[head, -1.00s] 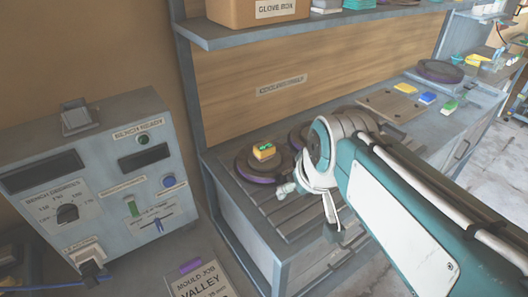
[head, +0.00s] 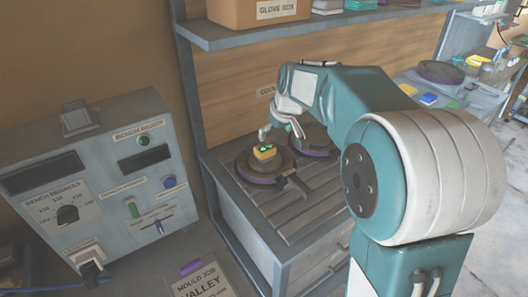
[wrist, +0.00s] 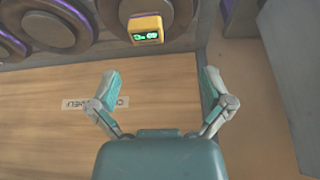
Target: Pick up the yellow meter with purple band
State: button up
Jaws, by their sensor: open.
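A small yellow meter (head: 264,152) with a lit green display sits on a dark round plate (head: 243,166) on the bench. The meter also shows at the top of the wrist view (wrist: 145,28), beyond the fingertips. The plate has a purple rim; I cannot make out a purple band on the meter itself. My gripper (head: 280,131) is just behind and above the meter in the head view. In the wrist view my gripper (wrist: 161,75) has its two fingers spread wide, with nothing between them and the meter apart from them.
A second round plate (head: 318,142) with a purple rim lies to the right. A grey control panel (head: 105,190) stands at the left. A shelf (head: 310,24) with a cardboard glove box (head: 250,10) hangs above the bench. The slatted bench front (head: 285,220) is clear.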

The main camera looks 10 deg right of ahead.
send_near(265, 147)
jog(key=f, duration=0.2)
jog(key=shift+n, duration=0.5)
jog(key=x, duration=1)
jog(key=shift+w+a+f, duration=0.1)
jog(key=shift+w+a, duration=0.1)
jog(key=shift+w, duration=0.25)
jog(key=c, duration=1)
